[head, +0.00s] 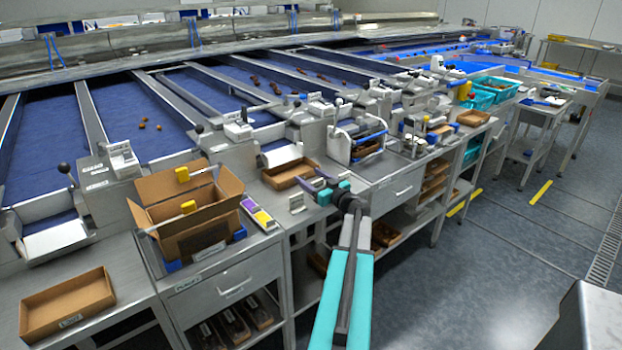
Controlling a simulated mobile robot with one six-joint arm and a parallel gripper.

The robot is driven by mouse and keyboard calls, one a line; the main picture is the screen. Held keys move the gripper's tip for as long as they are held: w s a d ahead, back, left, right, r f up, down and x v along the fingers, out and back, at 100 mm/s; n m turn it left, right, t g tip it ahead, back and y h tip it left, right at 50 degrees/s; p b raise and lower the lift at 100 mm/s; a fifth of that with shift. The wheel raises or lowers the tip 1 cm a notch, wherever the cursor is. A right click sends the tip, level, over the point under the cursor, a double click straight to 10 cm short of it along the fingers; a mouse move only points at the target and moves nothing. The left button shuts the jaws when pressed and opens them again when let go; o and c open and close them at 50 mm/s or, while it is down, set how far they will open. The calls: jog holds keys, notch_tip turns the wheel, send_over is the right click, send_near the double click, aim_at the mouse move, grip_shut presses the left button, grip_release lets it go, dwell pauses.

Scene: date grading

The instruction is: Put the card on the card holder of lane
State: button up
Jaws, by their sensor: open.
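My gripper (316,189) is open at the end of my teal and grey arm, over the front edge of the bench near the centre. Its fingers point left and I see nothing between them. Purple and yellow cards (257,214) lie in a small tray on the bench, left of the gripper. A small metal stand (297,203) is just left of and below the fingers; I cannot tell whether it is the card holder. White card-like plates (122,158) stand at the front end of a lane (150,125). Which lane is meant cannot be told.
Shallow brown trays sit at the front left (66,305) and behind the gripper (289,173). The floor (480,270) at right is mostly clear.

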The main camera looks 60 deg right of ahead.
jog(key=shift+s+r, duration=0.1)
jog(key=b+v, duration=0.1)
jog(key=v, duration=1.1)
jog(key=shift+a+b, duration=0.1)
jog(key=shift+b, duration=0.3)
